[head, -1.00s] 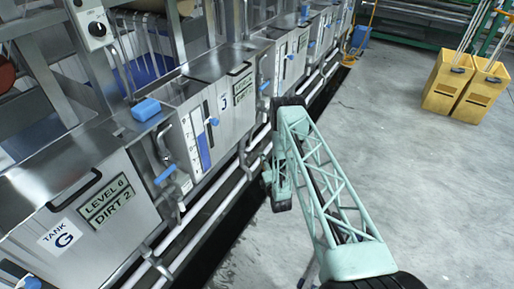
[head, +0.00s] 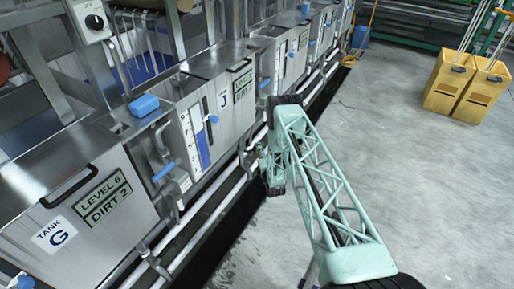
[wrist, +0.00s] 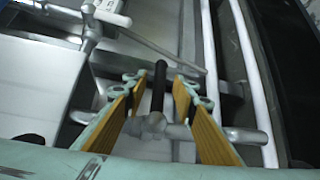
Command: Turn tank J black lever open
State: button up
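Tank J is the steel tank with the "J" label (head: 223,99) in the middle of the head view. In the wrist view a black lever (wrist: 159,85) rises from a grey metal valve on a pipe (wrist: 152,126). My gripper (wrist: 158,93) is open, with one wood-coloured finger pad on each side of the lever. There is a visible gap on both sides, and neither pad appears to touch it. In the head view my gripper (head: 264,165) is low beside the pipes in front of tank J, and the lever is hidden there.
White pipes (head: 208,207) run along the tank fronts over a dark floor channel. Tank G (head: 75,215) stands nearer, with a blue handle (head: 163,172) between it and tank J. Yellow bins (head: 448,82) stand far right. The grey floor (head: 390,130) is clear.

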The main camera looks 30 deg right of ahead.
jog(key=shift+b+x, duration=0.5)
jog(key=shift+x, duration=1.8)
jog(key=shift+s, duration=0.1)
grip_shut()
